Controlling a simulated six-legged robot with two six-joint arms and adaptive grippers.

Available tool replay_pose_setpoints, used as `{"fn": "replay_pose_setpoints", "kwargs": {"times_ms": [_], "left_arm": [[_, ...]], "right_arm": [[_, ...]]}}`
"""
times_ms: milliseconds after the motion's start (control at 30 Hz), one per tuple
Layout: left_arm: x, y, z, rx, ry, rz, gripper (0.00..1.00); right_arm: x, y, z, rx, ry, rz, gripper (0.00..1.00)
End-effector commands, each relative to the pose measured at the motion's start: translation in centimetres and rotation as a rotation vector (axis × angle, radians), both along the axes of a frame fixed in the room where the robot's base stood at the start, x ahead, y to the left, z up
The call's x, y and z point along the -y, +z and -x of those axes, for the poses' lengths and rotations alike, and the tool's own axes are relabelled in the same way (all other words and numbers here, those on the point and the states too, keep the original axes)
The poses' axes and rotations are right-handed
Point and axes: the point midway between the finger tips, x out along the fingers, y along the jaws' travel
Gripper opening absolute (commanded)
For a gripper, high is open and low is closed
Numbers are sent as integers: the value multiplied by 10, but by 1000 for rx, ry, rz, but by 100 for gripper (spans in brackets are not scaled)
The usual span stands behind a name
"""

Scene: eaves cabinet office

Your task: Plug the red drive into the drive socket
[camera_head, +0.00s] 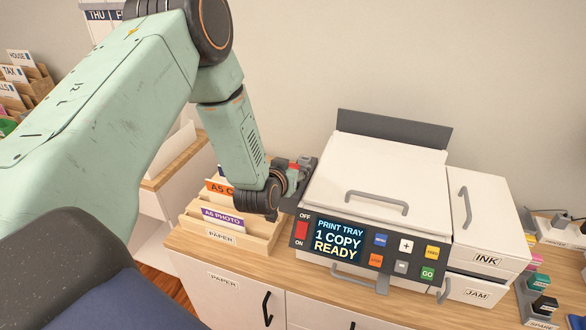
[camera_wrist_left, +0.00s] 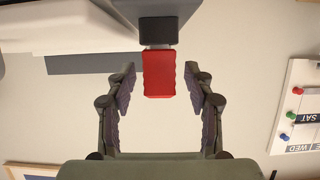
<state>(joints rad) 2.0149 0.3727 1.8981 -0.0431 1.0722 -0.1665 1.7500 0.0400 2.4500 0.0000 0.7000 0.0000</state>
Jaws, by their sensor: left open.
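The red drive (camera_wrist_left: 159,75) is a ribbed red block. In the left wrist view its metal end meets the dark drive socket block (camera_wrist_left: 158,30); how deep it sits I cannot tell. My left gripper (camera_wrist_left: 159,78) is open, with one finger on each side of the drive and a clear gap to both. In the head view a little red of the drive (camera_head: 294,167) shows by my left gripper (camera_head: 291,176), at the printer's left side. The socket there is mostly hidden by the gripper. My right gripper is not in view.
The white printer (camera_head: 380,175) stands close to the right of my left gripper. A wooden paper sorter (camera_head: 220,240) is just left and in front. Ink cartridges (camera_head: 535,280) stand at the far right. The counter's front strip is narrow.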

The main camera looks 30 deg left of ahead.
Motion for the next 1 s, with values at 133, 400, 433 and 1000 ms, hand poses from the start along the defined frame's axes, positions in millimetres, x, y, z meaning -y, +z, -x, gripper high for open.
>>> {"fn": "replay_pose_setpoints", "kwargs": {"times_ms": [133, 400, 433, 1000], "left_arm": [[0, 1, 2, 0, 0, 1, 53], [8, 15, 34, 0, 2, 4, 53], [9, 17, 38, 0, 2, 4, 53], [25, 46, 107, 1, 0, 1, 53]], "right_arm": [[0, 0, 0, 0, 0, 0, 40], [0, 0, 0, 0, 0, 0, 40], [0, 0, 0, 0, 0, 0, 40], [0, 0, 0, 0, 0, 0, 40]]}}
